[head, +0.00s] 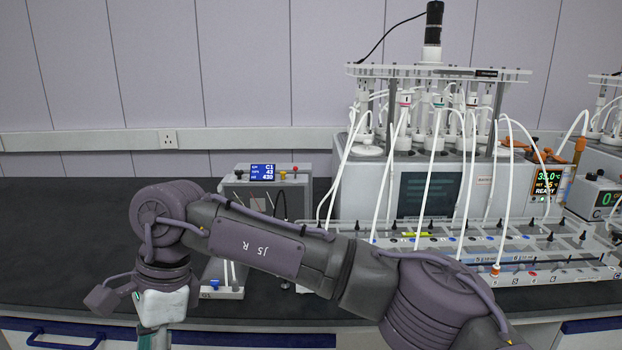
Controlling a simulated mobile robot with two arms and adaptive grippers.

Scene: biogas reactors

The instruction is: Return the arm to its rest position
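My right arm (265,248) comes in from the lower right and stretches across the front of the bench to the left. Its wrist (163,220) is bent downward at the left. Below it, the pale body of my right gripper (160,305) points down in front of the bench's front edge. Its fingers run to the bottom edge of the picture, so I cannot tell whether they are open or shut. My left arm and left gripper are not in view.
The biogas reactor unit (430,190) with white tubes stands behind the arm at the right. A small box with a blue display (262,172) stands behind the forearm. The dark bench top (60,240) is clear at the left. A blue drawer handle (68,338) shows below.

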